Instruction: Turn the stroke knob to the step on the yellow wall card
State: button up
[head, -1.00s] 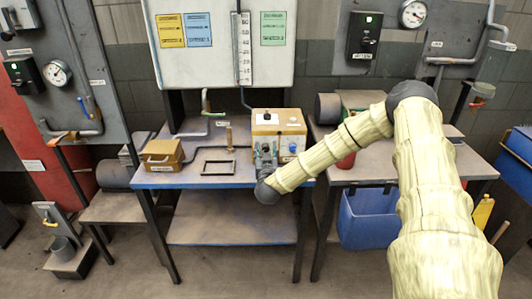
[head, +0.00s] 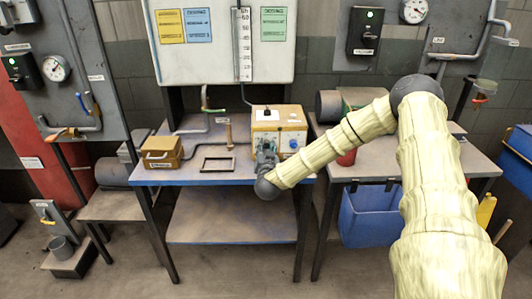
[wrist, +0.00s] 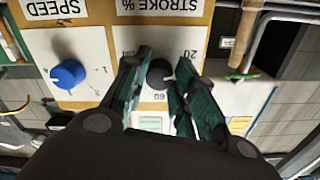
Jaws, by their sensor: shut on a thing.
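The stroke knob (wrist: 158,72) is a small black knob on a pale plate under the upside-down label STROKE % in the wrist view. The marks 20 and 60 show on its plate. My gripper (wrist: 161,82) is shut on the knob, a dark green finger on each side. The fingers hide part of the dial, and I cannot tell the knob's setting for sure. In the head view my gripper (head: 265,157) is at the front of the tan control box (head: 292,116), hiding the knob. The yellow wall card (head: 170,26) hangs upper left; its writing is too small to read.
A blue SPEED knob (wrist: 68,73) is beside the stroke knob. A blue card (head: 197,25) and a green card (head: 273,24) share the white board. A tan case (head: 162,153) and a black frame (head: 217,161) are on the bench (head: 195,177).

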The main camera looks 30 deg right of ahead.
jog(key=m+b, duration=0.1)
jog(key=m, duration=0.1)
jog(key=m+b, duration=0.1)
jog(key=b, duration=0.1)
jog(key=shift+f+m, duration=0.2)
jog(key=shift+m, duration=0.2)
jog(key=m+b, duration=0.4)
jog(key=shift+m, duration=0.3)
jog(key=m+b, duration=1.2)
jog(key=b, duration=0.1)
jog(key=shift+f+m+b, duration=0.1)
jog(key=shift+m+b, duration=0.2)
jog(key=m+b, duration=0.4)
jog(key=b, duration=0.1)
jog(key=shift+m, duration=0.3)
jog(key=m+b, duration=0.4)
jog(key=b, duration=0.1)
jog(key=shift+r+m+b, duration=0.2)
jog(key=shift+m+b, duration=0.5)
jog(key=shift+b, duration=0.1)
jog(key=shift+r+m+b, duration=0.15)
jog(key=shift+m+b, duration=0.55)
jog(key=shift+b, duration=0.1)
jog(key=shift+r, duration=0.1)
